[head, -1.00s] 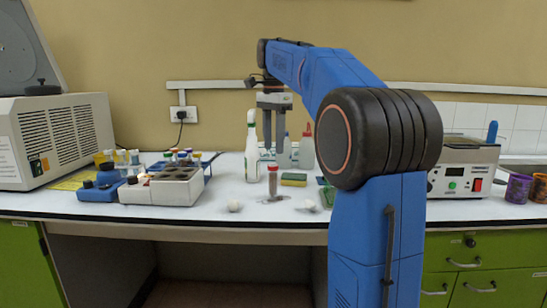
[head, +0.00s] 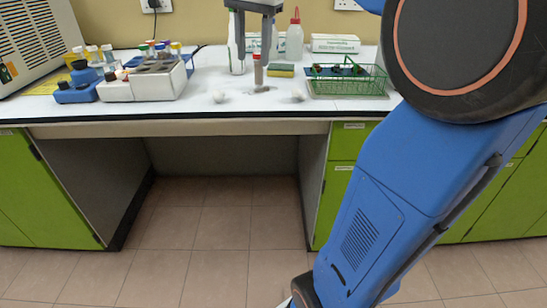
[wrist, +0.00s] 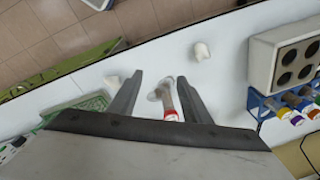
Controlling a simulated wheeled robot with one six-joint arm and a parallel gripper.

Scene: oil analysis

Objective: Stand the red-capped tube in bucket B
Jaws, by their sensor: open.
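The red-capped tube (head: 258,73) stands upright on the white bench, with a small clear foot at its lower end. In the wrist view the tube (wrist: 168,102) shows between the fingers, its red cap toward the palm. My gripper (head: 254,46) is open and points down above the tube in the head view. In the wrist view the fingers (wrist: 160,78) are apart, and the tube is closer to the right-hand one. I cannot tell whether they touch it. No bucket marked B can be made out.
A pale block with dark holes (head: 158,82) and blue racks of capped tubes stand to the left. A white bottle (head: 236,62) and a yellow sponge (head: 281,71) are behind the tube. A green wire basket (head: 347,84) is to the right. Small white pieces (head: 219,97) lie near the front.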

